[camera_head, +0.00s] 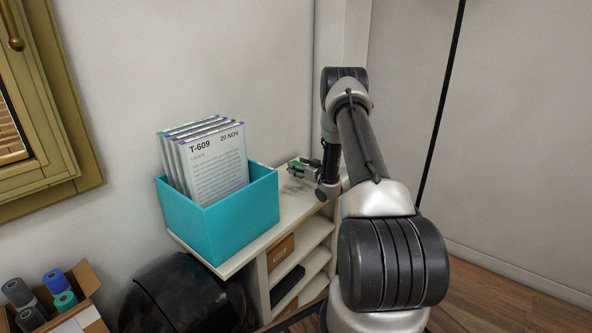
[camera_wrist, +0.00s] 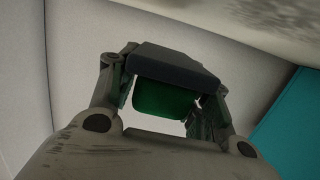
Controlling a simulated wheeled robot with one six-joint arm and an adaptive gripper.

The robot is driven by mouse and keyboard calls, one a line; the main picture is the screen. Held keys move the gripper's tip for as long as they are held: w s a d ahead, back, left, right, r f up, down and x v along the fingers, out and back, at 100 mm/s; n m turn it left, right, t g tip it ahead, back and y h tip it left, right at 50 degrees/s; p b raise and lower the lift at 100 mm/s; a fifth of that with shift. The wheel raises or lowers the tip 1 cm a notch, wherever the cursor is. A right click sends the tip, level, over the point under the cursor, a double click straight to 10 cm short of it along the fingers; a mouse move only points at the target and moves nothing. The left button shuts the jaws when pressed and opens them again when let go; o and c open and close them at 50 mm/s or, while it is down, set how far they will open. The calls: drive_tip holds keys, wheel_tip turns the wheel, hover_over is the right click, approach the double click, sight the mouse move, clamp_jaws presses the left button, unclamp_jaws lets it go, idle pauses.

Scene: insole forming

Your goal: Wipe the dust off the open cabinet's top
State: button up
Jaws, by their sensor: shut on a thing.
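The open cabinet (camera_head: 272,233) has a cream top and open shelves below. A grey smudge of dust (camera_head: 291,189) lies on the top's far part, and dark smears (camera_wrist: 262,10) show along the upper edge of the wrist view. My gripper (camera_head: 303,168) is over the far end of the top, close to the dust. In the wrist view my gripper (camera_wrist: 165,88) is shut on a green block with a dark grey face (camera_wrist: 168,100), which looks like a sponge. I cannot tell whether the block touches the top.
A teal box (camera_head: 235,220) holding several labelled sheets or folders (camera_head: 215,165) stands on the near part of the top; its side also shows in the wrist view (camera_wrist: 290,125). Walls are behind. A black bag-like object (camera_head: 180,295) and a carton of rolls (camera_head: 80,318) are lower left.

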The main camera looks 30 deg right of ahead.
drive_tip(key=shift+r, duration=0.1)
drive_tip(key=shift+r, duration=2.9)
drive_tip(key=shift+r, duration=0.1)
drive_tip(key=shift+r, duration=1.4)
